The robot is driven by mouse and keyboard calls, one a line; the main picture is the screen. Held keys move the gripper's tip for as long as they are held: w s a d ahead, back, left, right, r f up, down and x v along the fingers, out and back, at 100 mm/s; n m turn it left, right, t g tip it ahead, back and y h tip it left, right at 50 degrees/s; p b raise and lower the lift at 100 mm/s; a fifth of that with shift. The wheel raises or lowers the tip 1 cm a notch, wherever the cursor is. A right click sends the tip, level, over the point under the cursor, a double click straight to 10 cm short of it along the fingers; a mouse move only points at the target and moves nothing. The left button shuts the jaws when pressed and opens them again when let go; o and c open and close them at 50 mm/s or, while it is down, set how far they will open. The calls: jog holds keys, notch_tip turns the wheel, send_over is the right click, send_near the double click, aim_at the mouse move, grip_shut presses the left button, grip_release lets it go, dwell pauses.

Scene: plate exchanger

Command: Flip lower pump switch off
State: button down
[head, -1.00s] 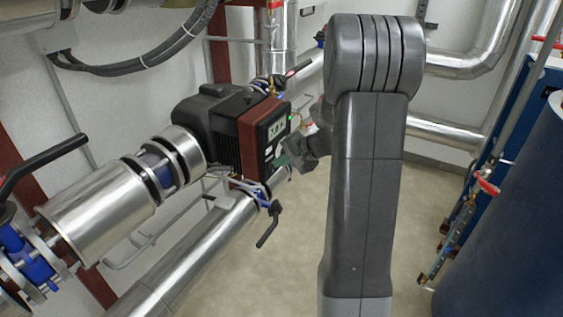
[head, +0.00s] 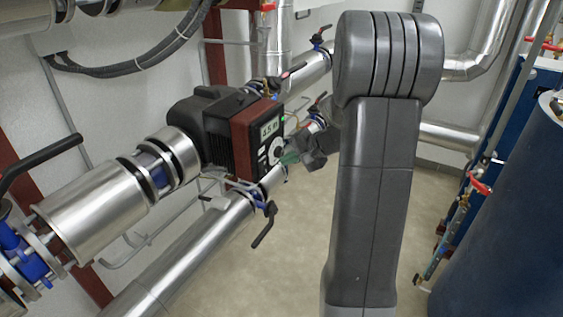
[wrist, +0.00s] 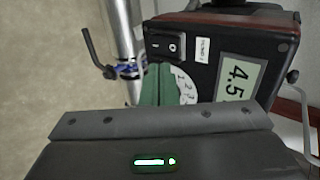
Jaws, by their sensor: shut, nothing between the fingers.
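The pump (head: 232,130) is a black body with a red-brown front housing, mounted on the silver pipe left of my arm. Its face shows a lit display and a round dial in the head view. In the wrist view the display (wrist: 236,80) reads about 4.5, and a black rocker switch (wrist: 167,46) marked I and O sits at the face's upper left. A white dial (wrist: 186,86) lies below the switch. My gripper (wrist: 157,88) is shut and empty, its green fingers in front of the face, just below the switch. In the head view my gripper (head: 290,157) is partly hidden; contact cannot be told.
A blue valve with a black lever (head: 265,222) hangs under the pump; it also shows in the wrist view (wrist: 100,58). Silver pipes run on both sides. A large blue tank (head: 520,210) stands at right. The floor between is clear.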

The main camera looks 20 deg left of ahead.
jog(key=d+r, duration=0.5)
jog(key=r, duration=0.2)
jog(key=shift+s+r, duration=0.2)
jog(key=shift+r, duration=0.05)
